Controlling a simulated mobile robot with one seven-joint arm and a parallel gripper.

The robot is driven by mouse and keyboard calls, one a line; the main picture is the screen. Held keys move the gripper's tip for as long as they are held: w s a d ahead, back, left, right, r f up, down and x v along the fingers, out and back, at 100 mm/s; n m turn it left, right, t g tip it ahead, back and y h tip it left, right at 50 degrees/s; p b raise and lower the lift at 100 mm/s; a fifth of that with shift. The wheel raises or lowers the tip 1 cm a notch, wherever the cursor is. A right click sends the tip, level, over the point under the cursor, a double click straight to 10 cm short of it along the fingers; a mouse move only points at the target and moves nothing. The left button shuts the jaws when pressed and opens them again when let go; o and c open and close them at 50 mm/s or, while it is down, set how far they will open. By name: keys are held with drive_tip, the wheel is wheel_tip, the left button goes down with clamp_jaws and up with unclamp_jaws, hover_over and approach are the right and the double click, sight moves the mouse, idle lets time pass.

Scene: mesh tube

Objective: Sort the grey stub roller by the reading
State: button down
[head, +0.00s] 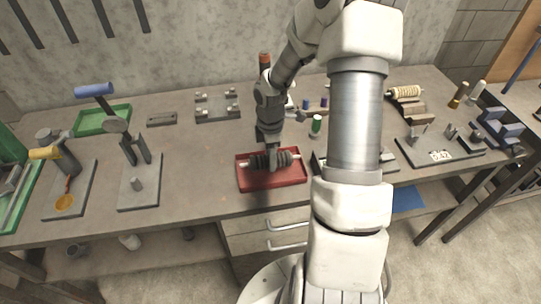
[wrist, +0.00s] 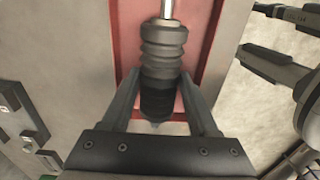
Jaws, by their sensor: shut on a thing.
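The grey stub roller (head: 286,158) is a dark, ribbed cylinder with pale metal shaft ends. It lies across the red tray (head: 272,184). My gripper (head: 270,160) points down over the tray with its jaws shut on the roller. In the wrist view my gripper (wrist: 161,104) has one finger on each side of the darker part of the roller (wrist: 163,48), with the red tray (wrist: 215,50) behind. I cannot tell whether the roller touches the tray floor. A gauge base (head: 415,155) at the right has a white display (head: 440,155) that appears to read 0.42.
Left of the tray stand two lever presses, one with a blue handle (head: 94,90) and one with a yellow handle (head: 45,153). A green tray (head: 88,128) sits behind them. A green spool (head: 316,125) stands behind my arm. The bench between presses and red tray is clear.

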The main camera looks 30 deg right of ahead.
drive_tip(key=shift+f+b, duration=0.65)
drive_tip(key=shift+f, duration=0.45)
idle(0.6)
drive_tip(key=shift+c, duration=0.4)
unclamp_jaws()
wheel_tip(320, 180, up, 24)
drive_tip(key=p, duration=0.8)
drive_tip(key=shift+r, duration=0.25)
